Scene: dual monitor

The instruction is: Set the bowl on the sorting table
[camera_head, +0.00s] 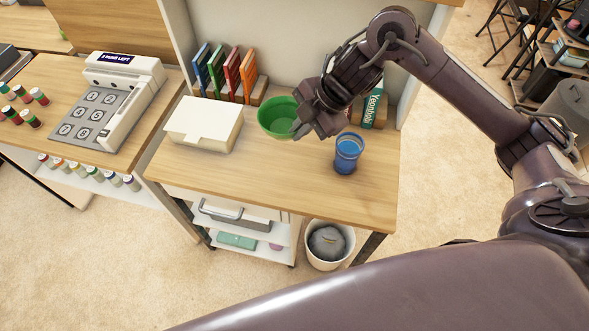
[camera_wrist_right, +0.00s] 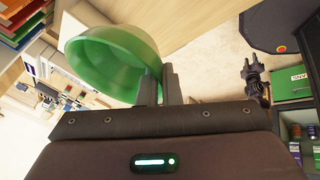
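The green bowl (camera_head: 278,118) is over the back middle of the light wooden table (camera_head: 270,180), beside the right gripper. The head view does not show clearly whether its base touches the wood. My right gripper (camera_head: 303,128) is at the bowl's right side. In the right wrist view, the two fingers (camera_wrist_right: 160,87) are close together at the rim of the bowl (camera_wrist_right: 110,62), shut on its wall. A dark jointed shape (camera_wrist_right: 255,80) at the right of that view may be my left gripper; it is too small to read. The left gripper is outside the head view.
A blue cup (camera_head: 347,153) stands right of the gripper and a cream box (camera_head: 205,122) left of the bowl. Upright books (camera_head: 230,72) and a labelled box (camera_head: 374,106) stand behind. A numbered tray (camera_head: 95,112) is on the left table. The table's front is clear.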

